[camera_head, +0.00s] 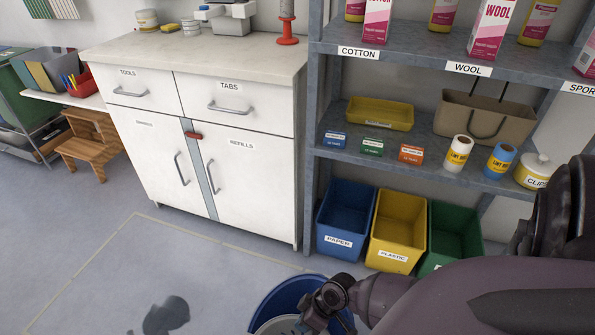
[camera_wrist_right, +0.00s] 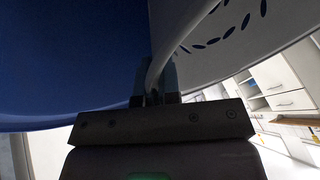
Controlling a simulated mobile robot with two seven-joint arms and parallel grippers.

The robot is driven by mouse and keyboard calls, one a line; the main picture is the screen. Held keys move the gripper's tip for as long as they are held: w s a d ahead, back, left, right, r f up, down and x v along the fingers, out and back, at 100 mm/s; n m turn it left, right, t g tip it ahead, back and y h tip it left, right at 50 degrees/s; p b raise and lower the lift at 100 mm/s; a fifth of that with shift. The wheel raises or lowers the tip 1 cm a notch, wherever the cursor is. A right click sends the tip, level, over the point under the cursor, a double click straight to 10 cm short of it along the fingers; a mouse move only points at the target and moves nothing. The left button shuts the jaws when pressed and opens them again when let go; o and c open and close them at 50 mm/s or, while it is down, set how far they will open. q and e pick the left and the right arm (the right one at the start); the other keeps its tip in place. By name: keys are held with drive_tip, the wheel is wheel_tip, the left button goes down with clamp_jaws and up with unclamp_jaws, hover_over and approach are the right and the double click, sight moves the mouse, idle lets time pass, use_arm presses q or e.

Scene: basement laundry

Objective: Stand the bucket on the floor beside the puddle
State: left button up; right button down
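The blue bucket (camera_head: 268,302) shows at the bottom edge of the head view, with a pale grey insert inside its rim; its lower part is cut off. My right gripper (camera_head: 325,308) is over the bucket. In the right wrist view the fingers (camera_wrist_right: 161,86) are shut on the bucket's thin grey handle, beside the blue wall (camera_wrist_right: 70,60) and the pale insert with slots. I cannot tell whether the bucket touches the floor. The dark puddle (camera_head: 166,315) lies on the floor to the left of the bucket. My left gripper is not in view.
A pale taped outline (camera_head: 185,230) surrounds the puddle's area on the floor. A white cabinet (camera_head: 205,140) stands behind. Blue, yellow and green bins (camera_head: 400,225) stand under a grey shelf at the right. The floor at left is clear, with a wooden step stool (camera_head: 88,140) farther back.

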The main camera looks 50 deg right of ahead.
use_arm(q)
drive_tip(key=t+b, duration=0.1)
drive_tip(key=b, duration=0.1)
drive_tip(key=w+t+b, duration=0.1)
drive_tip(key=b, duration=0.2)
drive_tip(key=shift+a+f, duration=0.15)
use_arm(e)
wheel_tip(320, 180, down, 13)
drive_tip(key=shift+w, duration=0.15)
use_arm(q)
drive_tip(key=shift+b, duration=0.3)
use_arm(e)
drive_tip(key=shift+f, duration=0.2)
drive_tip(key=c, duration=1.3)
unclamp_jaws()
drive_tip(key=shift+c, duration=0.2)
drive_tip(key=shift+r, duration=0.1)
